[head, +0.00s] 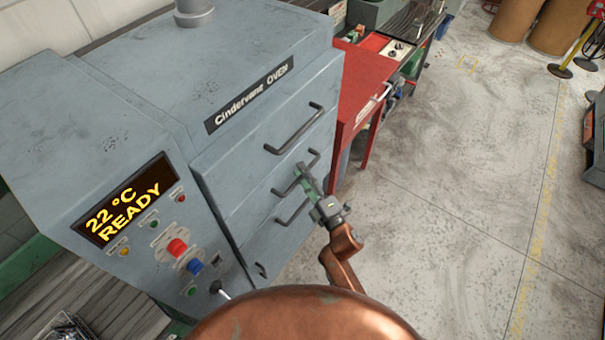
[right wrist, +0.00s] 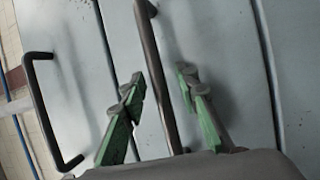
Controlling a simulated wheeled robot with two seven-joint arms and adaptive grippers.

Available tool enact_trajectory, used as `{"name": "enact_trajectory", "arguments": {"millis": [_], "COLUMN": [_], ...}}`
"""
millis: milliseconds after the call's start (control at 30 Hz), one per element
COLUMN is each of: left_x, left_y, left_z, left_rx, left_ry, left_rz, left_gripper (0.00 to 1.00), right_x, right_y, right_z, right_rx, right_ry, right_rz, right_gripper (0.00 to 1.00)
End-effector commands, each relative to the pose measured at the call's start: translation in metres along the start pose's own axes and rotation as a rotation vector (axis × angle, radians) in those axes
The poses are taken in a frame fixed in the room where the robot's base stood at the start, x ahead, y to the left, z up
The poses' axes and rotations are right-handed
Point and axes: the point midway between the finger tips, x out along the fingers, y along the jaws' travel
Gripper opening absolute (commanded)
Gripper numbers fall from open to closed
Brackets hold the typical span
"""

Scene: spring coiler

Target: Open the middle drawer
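The middle drawer (head: 255,203) of the grey oven has a dark bar handle (head: 285,191), and its front looks flush with the fronts around it. My right gripper (head: 304,174) is at this handle. In the right wrist view, the handle bar (right wrist: 153,65) passes between the two green fingers of my right gripper (right wrist: 160,88). The fingers are apart, with a gap visible on each side of the bar. My left gripper is not in view.
The oven's upper handle (head: 294,130) and lower handle (head: 292,209) flank the middle one. Another handle (right wrist: 40,110) shows in the right wrist view. The control panel (head: 125,200) reads 22 °C READY. Open floor (head: 450,200) lies right.

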Motion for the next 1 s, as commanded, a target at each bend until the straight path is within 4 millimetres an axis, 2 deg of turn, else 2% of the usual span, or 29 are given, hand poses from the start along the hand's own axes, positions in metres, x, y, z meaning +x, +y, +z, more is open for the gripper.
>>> {"name": "enact_trajectory", "arguments": {"millis": [67,500,1000], "left_x": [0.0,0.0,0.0], "left_y": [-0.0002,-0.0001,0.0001], "left_z": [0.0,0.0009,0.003], "left_rx": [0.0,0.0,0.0], "left_ry": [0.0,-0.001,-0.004], "left_rz": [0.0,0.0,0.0], "left_gripper": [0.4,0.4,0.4], "right_x": [-0.0002,-0.0006,-0.0008], "right_y": [-0.0001,-0.0002,-0.0005], "right_z": [0.0001,0.0002,0.0004], "right_rx": [0.0,0.001,0.001], "right_ry": [0.0,0.0,-0.001], "right_rz": [0.0,0.0,-0.001], "right_gripper": [0.29,0.0,0.0]}}
